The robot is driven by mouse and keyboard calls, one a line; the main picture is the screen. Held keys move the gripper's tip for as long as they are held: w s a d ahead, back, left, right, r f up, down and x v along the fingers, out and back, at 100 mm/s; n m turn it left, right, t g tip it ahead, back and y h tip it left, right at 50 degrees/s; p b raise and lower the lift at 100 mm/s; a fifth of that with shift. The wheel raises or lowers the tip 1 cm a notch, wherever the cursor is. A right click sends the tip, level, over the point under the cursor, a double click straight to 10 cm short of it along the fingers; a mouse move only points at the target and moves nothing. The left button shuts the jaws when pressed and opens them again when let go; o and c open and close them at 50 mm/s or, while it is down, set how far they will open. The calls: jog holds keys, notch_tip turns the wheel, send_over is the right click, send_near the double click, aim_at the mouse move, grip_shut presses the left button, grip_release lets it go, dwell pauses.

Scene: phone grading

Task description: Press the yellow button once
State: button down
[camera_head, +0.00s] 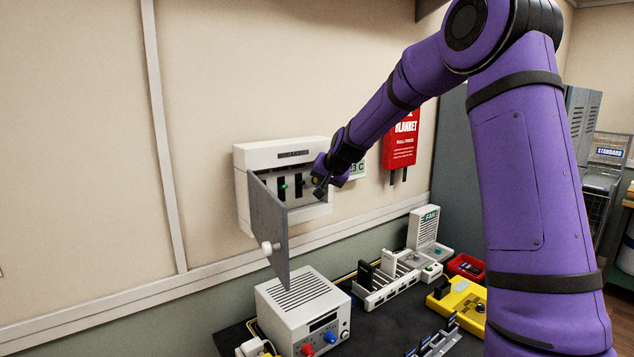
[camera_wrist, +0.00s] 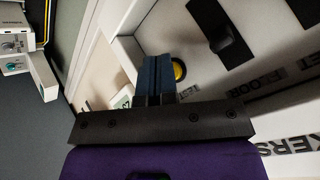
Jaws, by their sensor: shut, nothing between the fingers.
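The yellow button (camera_wrist: 179,70) is round with a dark surround on the pale face of the wall box (camera_head: 283,156), above the word "TEST" in the wrist view. Only a small yellow spot of it shows in the head view, beside my gripper (camera_head: 320,188). My gripper (camera_wrist: 157,75) is shut and empty, its fingertips close together at the box's face. The fingers cover the near side of the button in the wrist view. I cannot tell whether they touch it.
The box's grey door (camera_head: 270,228) with a white knob hangs open on the left. Black switches (camera_wrist: 218,28) sit beside the button. A red blanket case (camera_head: 401,142) is on the wall to the right. A white power unit (camera_head: 303,308) and a yellow device (camera_head: 462,303) stand on the bench below.

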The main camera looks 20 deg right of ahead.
jog(key=s, duration=0.2)
jog(key=s+d, duration=0.1)
jog(key=s, duration=0.2)
jog(key=shift+f, duration=0.1)
jog(key=shift+s, duration=0.1)
dwell(0.8)
jog(key=s+a+r+n+g, duration=0.15)
jog(key=s+a+r, duration=0.3)
jog(key=s, duration=0.45)
jog(key=s+a+r+n+g, duration=0.1)
jog(key=s+a+r+n, duration=0.3)
jog(key=s, duration=0.6)
jog(key=s+a+f+g, duration=0.1)
jog(key=s+a, duration=0.1)
jog(key=s, duration=2.1)
jog(key=shift+s+f+n+h, duration=0.35)
jog(key=shift+h, duration=0.05)
